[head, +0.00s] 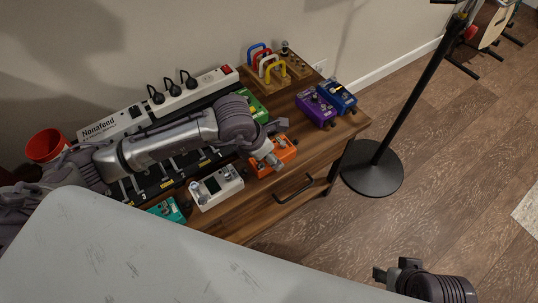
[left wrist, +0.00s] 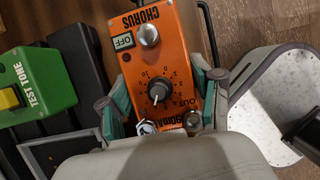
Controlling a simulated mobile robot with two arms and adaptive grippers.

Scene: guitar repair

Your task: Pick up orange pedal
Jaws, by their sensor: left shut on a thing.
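The orange pedal (head: 287,150), marked CHORUS, is at the front edge of the wooden cabinet in the head view. My left gripper (head: 273,145) reaches it from the left, over the other pedals. In the left wrist view the orange pedal (left wrist: 158,65) lies between the teal fingertips of my left gripper (left wrist: 163,100), which are closed on its two sides. I cannot tell whether the pedal is clear of the surface. My right gripper (head: 388,275) is low at the right in the head view, away from the cabinet; its fingers are too unclear to read.
A white pedal (head: 215,187) and a teal pedal (head: 168,209) are left of the orange one. A green pedal (head: 256,107) is behind it. Purple (head: 316,107) and blue (head: 338,96) pedals stand to the right. A stand with a round black base (head: 372,175) is beside the cabinet.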

